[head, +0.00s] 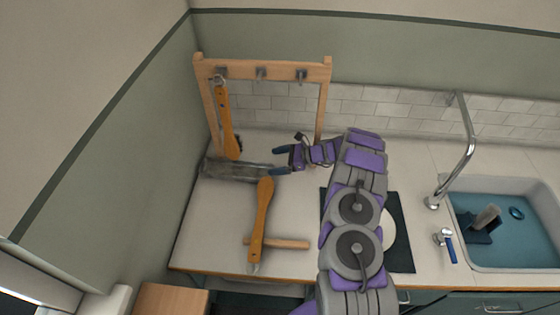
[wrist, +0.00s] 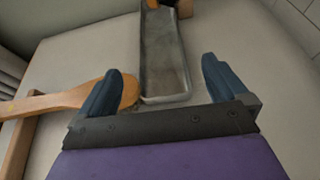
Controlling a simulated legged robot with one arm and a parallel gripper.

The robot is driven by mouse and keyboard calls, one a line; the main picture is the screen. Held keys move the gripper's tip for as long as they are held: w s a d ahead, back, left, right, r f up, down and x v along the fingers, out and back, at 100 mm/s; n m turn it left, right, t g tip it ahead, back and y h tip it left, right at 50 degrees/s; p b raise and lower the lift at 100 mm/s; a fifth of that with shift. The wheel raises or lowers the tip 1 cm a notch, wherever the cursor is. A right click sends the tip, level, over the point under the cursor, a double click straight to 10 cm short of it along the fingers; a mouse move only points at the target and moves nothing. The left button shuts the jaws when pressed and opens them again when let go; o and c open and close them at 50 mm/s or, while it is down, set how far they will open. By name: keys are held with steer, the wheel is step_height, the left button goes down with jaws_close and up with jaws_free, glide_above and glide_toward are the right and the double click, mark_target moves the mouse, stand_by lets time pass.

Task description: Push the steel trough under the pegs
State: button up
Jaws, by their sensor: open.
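The grey steel trough (head: 240,171) lies on the counter at the foot of the wooden peg rack (head: 260,69), toward its left. My gripper (head: 280,160) is at the trough's right end. In the wrist view my gripper (wrist: 160,88) has its fingers wide apart, with the near end of the trough (wrist: 165,70) between and just ahead of them. I cannot tell whether they touch.
A second wooden brush (head: 262,210) lies on the counter in front of the trough, its end near my left finger in the wrist view (wrist: 60,102). It crosses a wooden bar (head: 285,243). A dark mat (head: 400,245) with a white plate (head: 387,230) lies right, partly behind my arm. The sink (head: 510,258) is farther right.

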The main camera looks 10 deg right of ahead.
mark_target(241, 173)
steer(key=b+x, duration=0.2)
steer(key=x, duration=1.4)
steer(key=shift+a+b, duration=0.25)
steer(key=shift+b, duration=0.05)
